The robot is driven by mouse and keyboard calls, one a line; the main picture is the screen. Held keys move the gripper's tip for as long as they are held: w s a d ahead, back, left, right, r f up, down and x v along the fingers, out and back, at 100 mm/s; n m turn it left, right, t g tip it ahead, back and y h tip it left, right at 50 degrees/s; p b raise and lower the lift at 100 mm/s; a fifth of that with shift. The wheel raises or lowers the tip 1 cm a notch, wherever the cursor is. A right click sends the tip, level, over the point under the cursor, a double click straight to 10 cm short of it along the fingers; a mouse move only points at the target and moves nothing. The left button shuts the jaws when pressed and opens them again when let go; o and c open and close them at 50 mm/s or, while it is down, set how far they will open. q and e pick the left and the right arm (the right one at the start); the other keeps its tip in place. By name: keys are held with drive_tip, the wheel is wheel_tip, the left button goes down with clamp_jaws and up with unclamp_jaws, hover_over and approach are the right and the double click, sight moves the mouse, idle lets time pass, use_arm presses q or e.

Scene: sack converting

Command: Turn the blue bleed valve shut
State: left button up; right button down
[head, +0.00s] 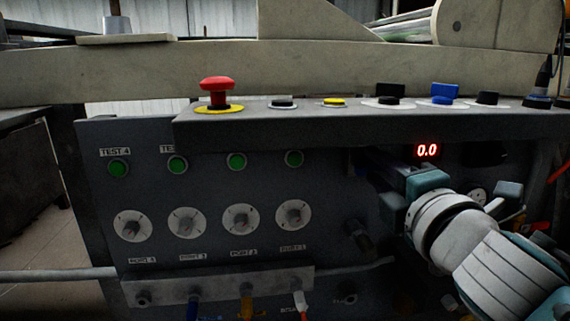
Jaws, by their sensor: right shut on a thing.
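My right gripper (392,192) is at the dark panel, below the red 0.0 display (427,150). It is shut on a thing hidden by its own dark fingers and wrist. I cannot make out whether that thing is the blue bleed valve. A blue fitting (193,309) hangs from the grey manifold strip at the lower left, well apart from this gripper. My left gripper is not in view.
A red mushroom button (216,90) and several buttons line the ledge (300,128) above my right gripper. Green buttons (237,161) and round port dials (240,219) fill the panel's left. A dark knob (358,236) sits close left of the gripper.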

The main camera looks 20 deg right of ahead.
drive_tip(key=shift+m, duration=0.9)
drive_tip(key=c, duration=0.9)
unclamp_jaws()
drive_tip(key=shift+o, duration=0.2)
drive_tip(key=p+v, duration=0.1)
drive_tip(key=v, duration=0.9)
drive_tip(key=shift+d, duration=0.1)
